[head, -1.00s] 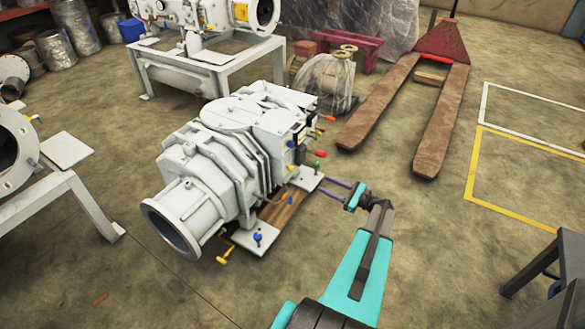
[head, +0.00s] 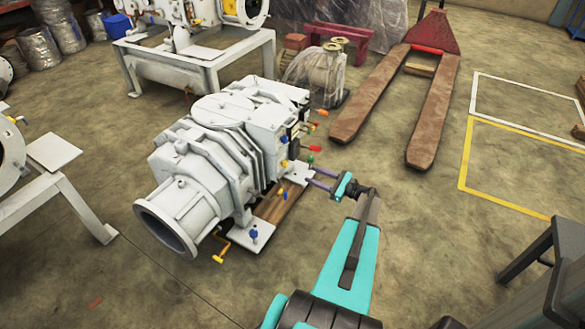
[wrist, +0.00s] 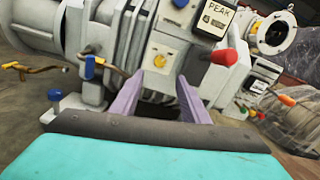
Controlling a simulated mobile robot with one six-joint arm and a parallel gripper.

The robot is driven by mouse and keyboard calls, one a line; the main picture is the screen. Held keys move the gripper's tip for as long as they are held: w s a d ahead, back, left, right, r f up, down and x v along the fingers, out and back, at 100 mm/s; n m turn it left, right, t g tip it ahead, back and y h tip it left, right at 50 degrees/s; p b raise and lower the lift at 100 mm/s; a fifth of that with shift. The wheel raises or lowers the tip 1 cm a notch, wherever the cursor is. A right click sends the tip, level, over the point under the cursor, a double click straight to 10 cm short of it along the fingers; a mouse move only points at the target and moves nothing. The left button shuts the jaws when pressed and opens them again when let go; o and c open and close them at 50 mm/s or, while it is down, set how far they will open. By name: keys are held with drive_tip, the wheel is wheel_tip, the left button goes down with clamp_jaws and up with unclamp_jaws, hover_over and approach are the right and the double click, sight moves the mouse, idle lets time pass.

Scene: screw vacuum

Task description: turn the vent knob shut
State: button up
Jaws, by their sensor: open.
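The white vacuum pump (head: 215,160) stands on the floor, with several coloured knobs and levers on its right side. I cannot tell for sure which one is the vent knob. In the wrist view a round yellow knob (wrist: 158,61) sits on the white panel, just beyond and between my fingertips. A red knob (wrist: 224,57) sticks out to its right. A blue-and-yellow lever (wrist: 92,66) is to the left. My gripper (head: 310,179) is open and empty, its two purple fingers pointing at the pump's side. It also shows in the wrist view (wrist: 169,72), apart from the yellow knob.
A green knob (head: 310,160) and a red one (head: 315,149) stick out close to my fingers. A yellow crank (head: 220,252) is low at the front. A pallet truck (head: 435,100) stands behind right. The floor to the right is mostly clear, except a grey table (head: 545,265).

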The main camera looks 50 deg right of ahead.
sight(287, 165)
drive_tip(key=b+x, duration=0.1)
drive_tip(key=x, duration=1)
drive_tip(key=shift+w+b, duration=0.3)
drive_tip(key=shift+b, duration=0.1)
clamp_jaws()
